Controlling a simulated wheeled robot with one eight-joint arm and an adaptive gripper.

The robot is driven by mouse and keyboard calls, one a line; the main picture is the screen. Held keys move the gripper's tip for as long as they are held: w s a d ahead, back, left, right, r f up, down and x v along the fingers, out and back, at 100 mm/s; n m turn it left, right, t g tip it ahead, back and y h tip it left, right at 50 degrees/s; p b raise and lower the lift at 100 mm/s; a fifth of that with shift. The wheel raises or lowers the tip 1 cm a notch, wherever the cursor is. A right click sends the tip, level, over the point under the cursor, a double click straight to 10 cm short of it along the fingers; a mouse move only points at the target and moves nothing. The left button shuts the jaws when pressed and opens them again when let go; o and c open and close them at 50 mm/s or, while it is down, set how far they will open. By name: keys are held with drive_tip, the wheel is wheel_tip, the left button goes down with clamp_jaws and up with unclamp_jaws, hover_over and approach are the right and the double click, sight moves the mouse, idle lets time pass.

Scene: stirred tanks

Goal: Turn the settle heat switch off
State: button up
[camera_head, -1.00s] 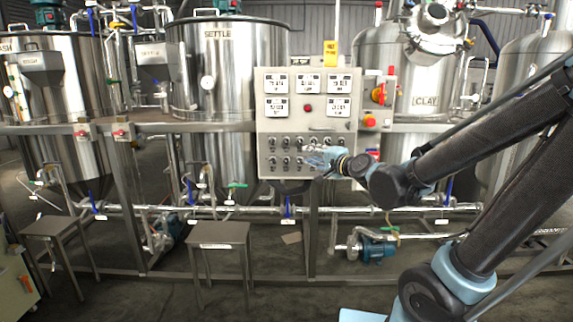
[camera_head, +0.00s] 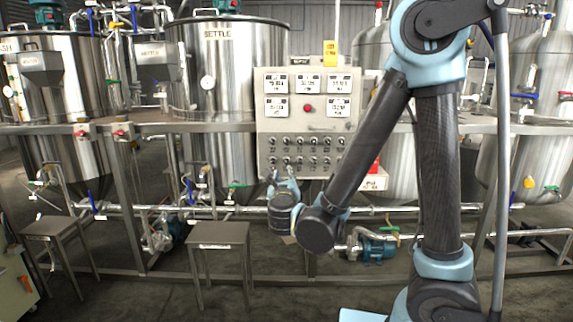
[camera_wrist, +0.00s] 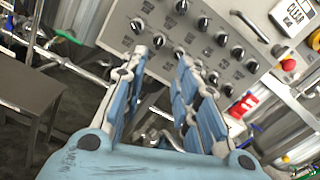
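The grey control panel (camera_head: 345,130) carries rows of black rotary switches (camera_head: 286,141) on its lower half. The settle heat switch is among them, but the small labels are unreadable, so I cannot tell which one it is. In the wrist view the panel (camera_wrist: 262,30) is tilted, with several black knobs (camera_wrist: 196,63) in slanted rows. My gripper (camera_head: 283,182) is in front of the panel's lower left edge, pointing up towards the lower knobs. In the wrist view my gripper (camera_wrist: 163,62) has its two blue fingers apart with nothing between them. No contact with a knob is visible.
The tank marked SETTLE (camera_head: 235,75) stands behind and left of the panel. A red button (camera_head: 308,107) and small displays fill the panel's upper half. Stools (camera_head: 220,234) and pipework stand below left. A red emergency button (camera_wrist: 289,64) shows beside the knobs.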

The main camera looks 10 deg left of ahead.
approach(286, 161)
drive_tip(key=x, duration=0.9)
drive_tip(key=shift+w+a, duration=0.15)
drive_tip(key=shift+w, duration=0.05)
drive_tip(key=shift+c, duration=0.5)
clamp_jaws()
